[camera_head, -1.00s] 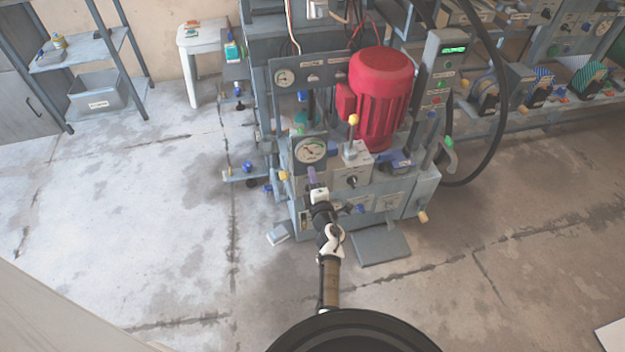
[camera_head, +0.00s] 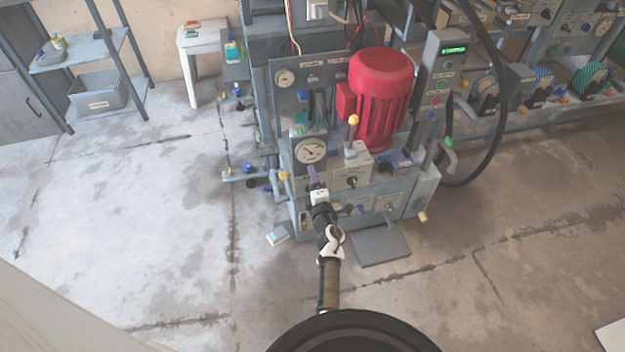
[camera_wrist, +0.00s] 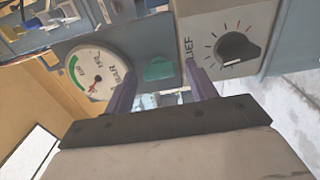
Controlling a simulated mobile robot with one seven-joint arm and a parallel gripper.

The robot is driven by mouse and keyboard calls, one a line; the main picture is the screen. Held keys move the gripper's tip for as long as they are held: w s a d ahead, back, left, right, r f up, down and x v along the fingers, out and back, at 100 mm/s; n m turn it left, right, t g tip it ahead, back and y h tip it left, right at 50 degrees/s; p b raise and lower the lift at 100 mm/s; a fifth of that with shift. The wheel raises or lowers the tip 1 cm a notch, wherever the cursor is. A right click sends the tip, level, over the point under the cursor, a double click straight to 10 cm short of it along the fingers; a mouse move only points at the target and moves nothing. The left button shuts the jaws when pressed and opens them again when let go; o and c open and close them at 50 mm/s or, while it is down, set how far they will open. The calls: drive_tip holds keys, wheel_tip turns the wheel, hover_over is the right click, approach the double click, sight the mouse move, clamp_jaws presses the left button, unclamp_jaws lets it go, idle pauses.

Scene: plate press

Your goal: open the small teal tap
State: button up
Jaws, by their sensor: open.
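The small teal tap (camera_wrist: 158,69) shows in the wrist view on the grey panel, between the round pressure gauge and the RELIEF knob. My gripper (camera_wrist: 160,75) is open, its two purple fingers spread to either side of the tap. The fingertips look close to the panel, but I cannot tell if they touch the tap. In the head view my gripper (camera_head: 314,180) is at the front of the press, just below the gauge. The tap cannot be made out there, likely hidden by my gripper.
The white pressure gauge (camera_wrist: 97,75) is left of the tap and the black RELIEF knob (camera_wrist: 237,48) is to the right. A yellow-knobbed lever (camera_head: 353,120) and red motor (camera_head: 380,95) rise behind. Open floor (camera_head: 130,230) lies left of the press.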

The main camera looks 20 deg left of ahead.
drive_tip(key=p+v, duration=0.1)
drive_tip(key=v, duration=1.2)
drive_tip(key=shift+s+d, duration=0.2)
drive_tip(key=shift+s, duration=0.05)
drive_tip(key=shift+c, duration=0.5)
idle(0.5)
